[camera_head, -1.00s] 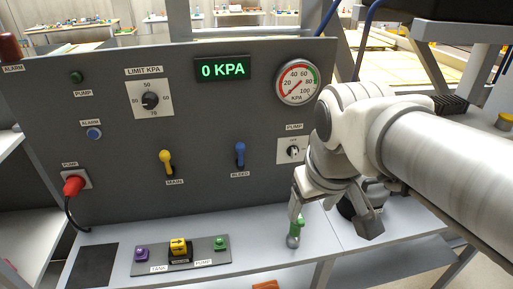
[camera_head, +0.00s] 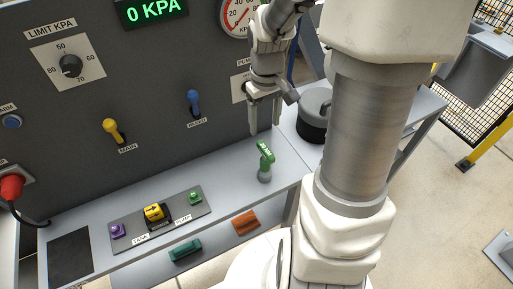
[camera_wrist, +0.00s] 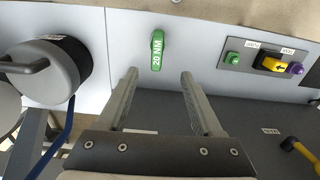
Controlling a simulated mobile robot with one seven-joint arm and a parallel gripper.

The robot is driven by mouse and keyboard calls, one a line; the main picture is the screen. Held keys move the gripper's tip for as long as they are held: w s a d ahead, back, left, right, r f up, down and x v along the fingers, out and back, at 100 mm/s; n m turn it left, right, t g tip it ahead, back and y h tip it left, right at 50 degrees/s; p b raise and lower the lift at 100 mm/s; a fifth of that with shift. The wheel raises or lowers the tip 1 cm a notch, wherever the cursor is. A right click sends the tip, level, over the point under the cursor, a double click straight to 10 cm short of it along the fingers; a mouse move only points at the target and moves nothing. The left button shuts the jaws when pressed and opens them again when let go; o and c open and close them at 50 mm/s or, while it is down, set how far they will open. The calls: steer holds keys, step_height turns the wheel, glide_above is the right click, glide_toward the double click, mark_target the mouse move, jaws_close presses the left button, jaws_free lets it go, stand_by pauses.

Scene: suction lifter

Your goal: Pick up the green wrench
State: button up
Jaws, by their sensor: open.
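The green wrench (camera_head: 265,152), with a green handle and a grey lower end, stands upright on the grey shelf (camera_head: 228,157) in front of the panel. In the wrist view the wrench (camera_wrist: 157,52) shows its "20 NM" label, ahead of the fingertips and roughly midway between them. My gripper (camera_head: 265,122) is open and empty, its fingers pointing down near the panel, above the wrench in the picture. It also shows in the wrist view (camera_wrist: 159,75). The fingers look apart from the wrench.
A dark grey canister (camera_head: 312,128) stands right of the wrench. A button plate (camera_head: 160,222) lies to the left. Yellow (camera_head: 114,130) and blue (camera_head: 194,104) levers stick out of the panel. Green (camera_head: 185,250) and orange (camera_head: 245,222) things lie lower down.

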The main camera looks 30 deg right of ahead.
mark_target(264, 150)
step_height(264, 150, down, 10)
steer(key=shift+f+b, duration=0.2)
steer(key=shift+b, duration=0.35)
steer(key=shift+d+f+b, duration=0.15)
steer(key=shift+f, duration=1.15)
steer(key=shift+d+f+b, duration=0.15)
steer(key=shift+f, duration=1.15)
jaws_close()
